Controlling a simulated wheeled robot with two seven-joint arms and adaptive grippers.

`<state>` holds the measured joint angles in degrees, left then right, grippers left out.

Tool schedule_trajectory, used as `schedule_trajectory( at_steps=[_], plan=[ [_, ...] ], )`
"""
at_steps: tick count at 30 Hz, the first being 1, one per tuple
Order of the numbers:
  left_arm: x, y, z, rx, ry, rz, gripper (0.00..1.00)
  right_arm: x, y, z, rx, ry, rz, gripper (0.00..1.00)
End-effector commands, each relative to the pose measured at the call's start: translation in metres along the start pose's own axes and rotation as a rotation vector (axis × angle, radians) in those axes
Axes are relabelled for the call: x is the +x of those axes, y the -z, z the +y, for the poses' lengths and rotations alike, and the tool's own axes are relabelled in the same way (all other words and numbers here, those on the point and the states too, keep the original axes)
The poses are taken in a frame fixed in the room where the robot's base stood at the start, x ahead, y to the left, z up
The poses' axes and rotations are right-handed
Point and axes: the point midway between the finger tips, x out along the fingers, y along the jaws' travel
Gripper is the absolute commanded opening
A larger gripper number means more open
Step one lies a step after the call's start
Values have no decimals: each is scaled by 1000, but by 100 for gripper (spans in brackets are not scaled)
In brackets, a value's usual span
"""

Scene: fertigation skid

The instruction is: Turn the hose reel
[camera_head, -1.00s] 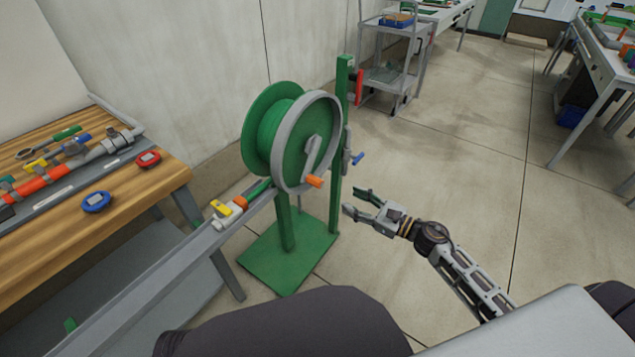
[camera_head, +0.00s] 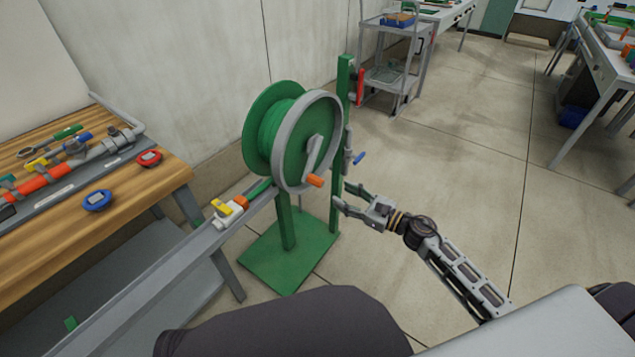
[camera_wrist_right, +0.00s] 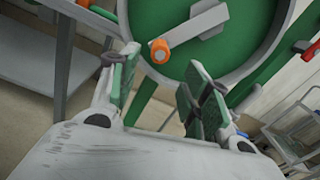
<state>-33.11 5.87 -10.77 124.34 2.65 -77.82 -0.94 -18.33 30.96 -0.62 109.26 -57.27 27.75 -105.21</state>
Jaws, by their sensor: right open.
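The green hose reel (camera_head: 293,140) with a grey rim stands on a green post and base plate. Its grey crank arm ends in an orange handle (camera_head: 315,180) at the lower right of the reel face. My right gripper (camera_head: 341,194) is open and empty, to the right of the orange handle and slightly below it, apart from it. In the right wrist view, the orange handle (camera_wrist_right: 160,51) shows ahead, above the gap between the open fingers (camera_wrist_right: 158,92), nearer the left finger. My left gripper is not in view.
A grey rail with a yellow-handled valve (camera_head: 228,210) runs up to the reel from the lower left. A wooden workbench (camera_head: 142,195) with a blue gauge and a red gauge stands at left. A blue-handled valve (camera_head: 357,157) sits on the green post behind.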

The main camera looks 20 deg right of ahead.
Motion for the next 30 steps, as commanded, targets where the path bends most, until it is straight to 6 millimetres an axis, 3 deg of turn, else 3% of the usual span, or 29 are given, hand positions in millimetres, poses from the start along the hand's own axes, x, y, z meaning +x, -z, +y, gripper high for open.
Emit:
schedule_trajectory(
  at_steps=[30],
  plan=[
    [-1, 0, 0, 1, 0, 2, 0, 80, -1, 0, -2, 0, -1, 47]
  ],
)
